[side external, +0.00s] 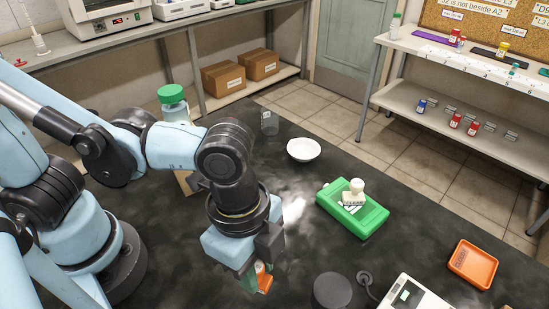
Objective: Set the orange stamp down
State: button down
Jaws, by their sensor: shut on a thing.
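My gripper (260,267) points down over the near part of the black bench and is shut on the orange stamp (265,284). Only part of the stamp shows between and below the fingers. Whether its underside touches the bench or hangs just above it, I cannot tell. An orange tray (472,264) lies on the bench at the right. A green case (372,221) lies right of my gripper, with a white stamp (354,194) upright on top of it.
A dark round disc (332,290) and a white device with a display (413,296) are at the near edge, right of my gripper. Bench between gripper and green case is clear.

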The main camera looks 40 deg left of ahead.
jog(key=shift+f, duration=2.9)
jog(key=shift+f, duration=0.15)
jog(key=c, duration=0.9)
grip_release()
jog(key=shift+o, duration=0.2)
